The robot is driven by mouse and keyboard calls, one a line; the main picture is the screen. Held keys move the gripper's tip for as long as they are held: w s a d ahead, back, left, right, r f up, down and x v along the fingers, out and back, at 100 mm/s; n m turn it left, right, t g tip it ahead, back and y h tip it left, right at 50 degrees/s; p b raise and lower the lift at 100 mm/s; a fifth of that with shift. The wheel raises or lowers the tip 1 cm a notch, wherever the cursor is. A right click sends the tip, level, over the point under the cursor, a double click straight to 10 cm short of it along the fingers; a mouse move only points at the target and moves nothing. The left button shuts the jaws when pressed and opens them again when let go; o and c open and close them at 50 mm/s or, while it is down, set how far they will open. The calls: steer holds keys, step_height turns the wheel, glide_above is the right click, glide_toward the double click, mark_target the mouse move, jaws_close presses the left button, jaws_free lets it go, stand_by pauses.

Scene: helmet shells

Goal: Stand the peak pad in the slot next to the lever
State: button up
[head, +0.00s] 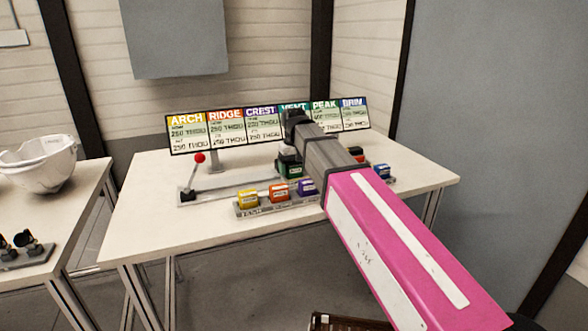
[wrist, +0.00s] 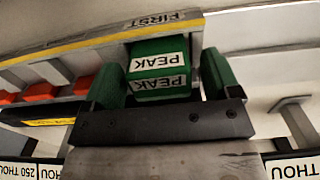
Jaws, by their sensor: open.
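The green peak pad (wrist: 160,75), with white PEAK labels, stands between the two green fingers of my gripper (wrist: 165,80) in the wrist view. The fingers are open, with narrow gaps on both sides of the pad. In the head view my gripper (head: 290,160) is over the table's middle, and the green pad (head: 294,171) shows partly below it. The lever (head: 194,175), with a red ball, stands at the left end of a long rail. A yellow-edged rail marked FIRST (wrist: 110,38) runs beside the pad. I cannot tell whether the pad sits in a slot.
A rack in front carries yellow (head: 247,200), orange (head: 278,193) and purple (head: 307,187) pads. A blue pad (head: 381,171) is at right, partly behind my arm. A sign board (head: 225,131) stands behind. A white helmet shell (head: 40,165) is on the left table.

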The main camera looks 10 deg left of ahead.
mark_target(294, 164)
step_height(294, 164, up, 12)
stand_by(0.6)
